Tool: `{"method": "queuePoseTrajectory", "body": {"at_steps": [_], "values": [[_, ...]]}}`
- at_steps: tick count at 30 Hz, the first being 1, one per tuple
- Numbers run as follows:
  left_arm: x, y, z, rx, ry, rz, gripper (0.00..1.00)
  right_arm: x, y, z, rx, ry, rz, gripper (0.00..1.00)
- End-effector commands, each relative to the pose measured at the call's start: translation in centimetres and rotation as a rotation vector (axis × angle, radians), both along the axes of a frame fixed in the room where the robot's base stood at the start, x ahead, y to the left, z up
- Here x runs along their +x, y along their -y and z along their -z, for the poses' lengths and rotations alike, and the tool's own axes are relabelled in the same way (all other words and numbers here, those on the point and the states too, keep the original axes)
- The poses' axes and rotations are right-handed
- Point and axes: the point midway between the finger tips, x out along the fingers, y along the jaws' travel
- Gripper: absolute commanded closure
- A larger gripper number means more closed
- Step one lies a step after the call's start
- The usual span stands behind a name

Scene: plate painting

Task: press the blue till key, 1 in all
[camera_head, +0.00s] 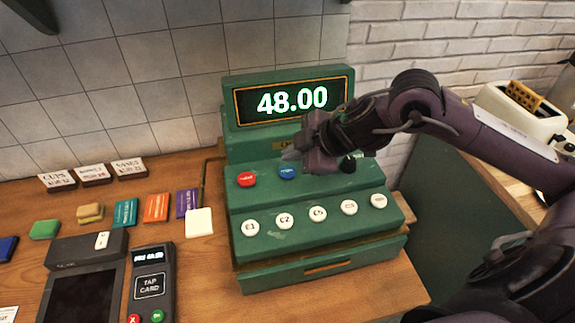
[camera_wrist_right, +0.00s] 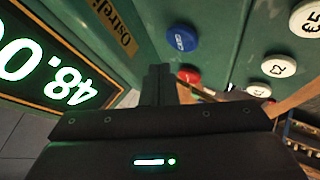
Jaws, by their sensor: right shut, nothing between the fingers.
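The green till (camera_head: 300,253) stands on the wooden counter, its display (camera_head: 292,100) reading 48.00. The round blue key (camera_head: 287,172) is on its upper key row, right of the red key (camera_head: 246,179). My right gripper (camera_head: 290,155) is shut and empty, its tips just above and behind the blue key in the head view. In the right wrist view the blue key (camera_wrist_right: 182,39) lies beyond the shut fingers (camera_wrist_right: 159,73), with a visible gap, and the red key (camera_wrist_right: 188,75) is partly hidden by them. My left gripper is not in view.
White keys (camera_head: 318,214) line the till's lower step, and a black key (camera_head: 347,163) sits at the upper right. A card reader (camera_head: 150,283) and a dark-screened terminal (camera_head: 80,290) stand left of the till. A toaster (camera_head: 515,112) is at the far right.

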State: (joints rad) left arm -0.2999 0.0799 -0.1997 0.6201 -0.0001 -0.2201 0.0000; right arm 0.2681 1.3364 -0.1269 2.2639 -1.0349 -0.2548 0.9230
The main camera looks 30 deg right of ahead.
Motion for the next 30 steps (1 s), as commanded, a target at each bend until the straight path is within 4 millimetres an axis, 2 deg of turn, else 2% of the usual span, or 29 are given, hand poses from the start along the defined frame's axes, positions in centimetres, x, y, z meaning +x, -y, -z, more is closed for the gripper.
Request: {"method": "queuePoseTrajectory", "body": {"at_steps": [1, 9, 30], "values": [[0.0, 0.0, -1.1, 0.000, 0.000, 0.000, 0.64, 0.0, 0.0, -1.2, 0.000, 0.000, 0.000, 1.00], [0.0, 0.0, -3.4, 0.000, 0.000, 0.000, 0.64, 0.0, 0.0, -3.5, 0.000, -0.001, -0.001, 1.00], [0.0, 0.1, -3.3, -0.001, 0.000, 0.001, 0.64, 0.0, 0.0, -3.4, 0.000, 0.000, 0.000, 1.00]]}}
